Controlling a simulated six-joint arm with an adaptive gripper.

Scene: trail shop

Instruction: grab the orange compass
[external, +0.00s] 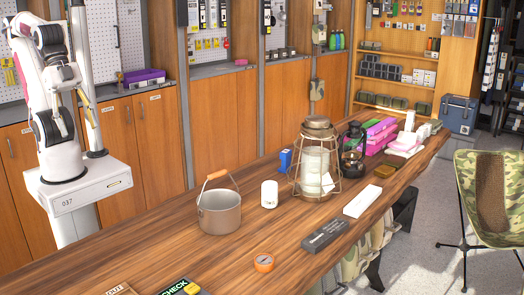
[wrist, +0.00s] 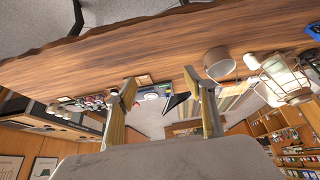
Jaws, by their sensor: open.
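The orange compass (external: 263,262) is a small round puck lying flat on the wooden counter, near its front edge in the external view. I cannot make it out in the wrist view. My gripper (wrist: 160,82) is open, its two fingers wide apart with nothing between them. In the external view my gripper (external: 87,103) hangs beside my arm at the far left, far from the compass and well above counter height.
A metal pot (external: 219,211) with a raised handle stands behind the compass. A dark grey box (external: 325,236) lies to its right. A white mug (external: 269,194) and caged lantern (external: 316,160) stand farther back. A green CHECK sign (external: 180,288) lies left. Bare wood surrounds the compass.

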